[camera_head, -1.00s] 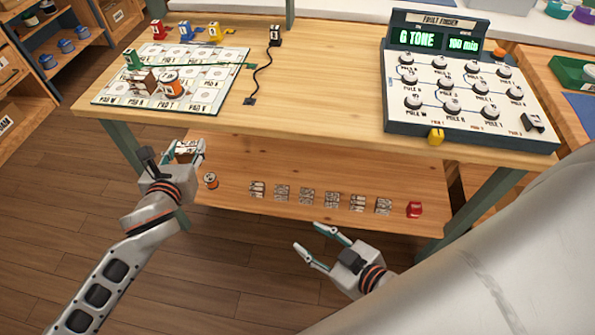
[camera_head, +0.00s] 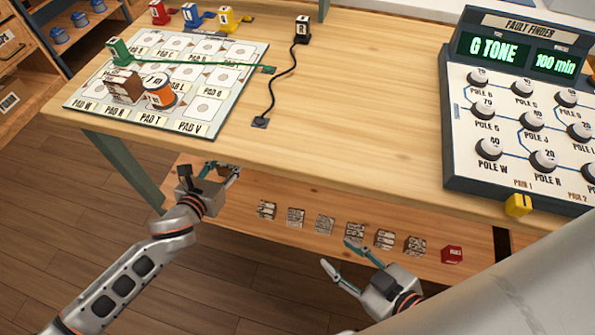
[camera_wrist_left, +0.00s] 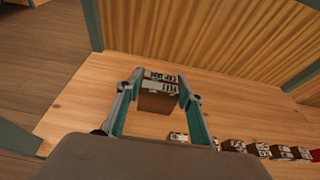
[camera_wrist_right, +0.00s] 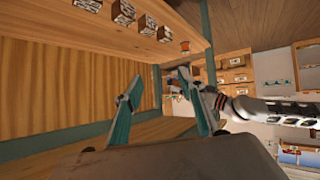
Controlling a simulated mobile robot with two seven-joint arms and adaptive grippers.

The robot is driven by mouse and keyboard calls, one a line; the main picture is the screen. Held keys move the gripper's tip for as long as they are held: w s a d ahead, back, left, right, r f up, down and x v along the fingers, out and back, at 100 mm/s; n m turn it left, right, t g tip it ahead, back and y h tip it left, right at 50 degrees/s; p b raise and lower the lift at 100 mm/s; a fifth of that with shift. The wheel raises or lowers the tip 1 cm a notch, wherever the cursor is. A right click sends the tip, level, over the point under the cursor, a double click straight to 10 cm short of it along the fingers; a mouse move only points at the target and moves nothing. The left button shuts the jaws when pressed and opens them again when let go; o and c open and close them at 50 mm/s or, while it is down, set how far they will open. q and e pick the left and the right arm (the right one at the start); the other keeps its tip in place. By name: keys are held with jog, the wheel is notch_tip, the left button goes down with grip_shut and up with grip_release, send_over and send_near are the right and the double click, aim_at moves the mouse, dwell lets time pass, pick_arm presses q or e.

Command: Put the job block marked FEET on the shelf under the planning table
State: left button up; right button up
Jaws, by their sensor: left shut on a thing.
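My left gripper (camera_head: 228,174) is at the table's front edge, above the left end of the shelf (camera_head: 300,241). In the left wrist view it is shut on a brown block with a white printed face (camera_wrist_left: 158,97); I cannot read its mark. The head view hides this block. The shelf also shows under it in the left wrist view (camera_wrist_left: 85,95); I cannot tell whether they touch. The planning table (camera_head: 350,130) is above the shelf. My right gripper (camera_head: 342,258) is open and empty in front of the shelf; its spread fingers show in the right wrist view (camera_wrist_right: 160,78).
Several printed blocks (camera_head: 295,217) stand in a row on the shelf, with a red block (camera_head: 452,255) at the right end. The tabletop bears a pad board (camera_head: 200,85) and the Fault Finder console (camera_head: 515,120).

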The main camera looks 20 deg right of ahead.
pick_arm(q)
jog(key=f+b, duration=0.2)
jog(key=f, duration=0.3)
jog(key=f+b, duration=0.3)
jog(key=f, duration=0.2)
jog(key=f+b, duration=0.3)
jog(key=f, duration=0.3)
jog(key=shift+s, duration=0.35)
jog(key=shift+w+f, duration=0.1)
jog(key=shift+w, duration=0.15)
jog(key=f+b, duration=0.2)
jog(key=f, duration=0.2)
jog(key=shift+s, duration=0.2)
jog(key=shift+w+f+b, duration=0.1)
jog(key=shift+b, duration=0.3)
jog(key=shift+w+r, duration=0.2)
jog(key=shift+r, duration=0.1)
jog(key=shift+s+f, duration=0.1)
jog(key=shift+f, duration=0.2)
jog(key=o, duration=1.1)
jog(key=shift+o, duration=0.7)
pick_arm(e)
jog(key=a+r+m+t+y, duration=0.1)
jog(key=a+m+y, duration=0.1)
jog(key=a+m, duration=0.6)
jog(key=shift+s+a+r+t, duration=0.25)
jog(key=shift+a+t, duration=0.15)
jog(key=shift+a, duration=0.85)
